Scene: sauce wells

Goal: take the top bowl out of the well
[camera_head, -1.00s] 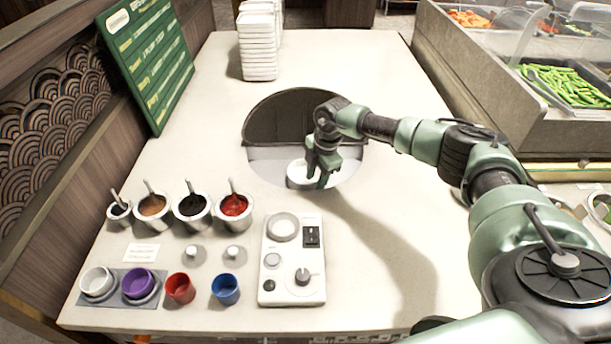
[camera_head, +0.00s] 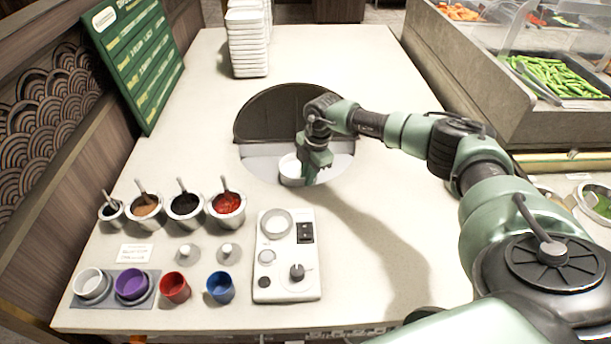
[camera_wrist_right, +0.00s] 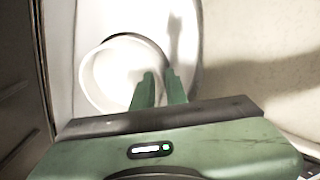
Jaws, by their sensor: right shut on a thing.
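A white bowl (camera_head: 289,170) sits at the round well (camera_head: 262,168) in the counter. It also shows from above in the right wrist view (camera_wrist_right: 112,75), with a dark edge visible past its upper left rim. My right gripper (camera_head: 311,180) is at the right side of the bowl. In the right wrist view its two green fingers (camera_wrist_right: 160,88) come together at the bowl's near right wall, one over the inside and one outside. It is shut on the bowl's rim. What lies under the bowl is hidden. My left gripper is not in view.
A dark, raised half-round cover (camera_head: 285,115) stands behind the well. A control box (camera_head: 287,255), several sauce pots (camera_head: 185,208) and small cups (camera_head: 175,288) stand at the front left. Stacked white dishes (camera_head: 247,45) stand behind. The counter's right side is clear.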

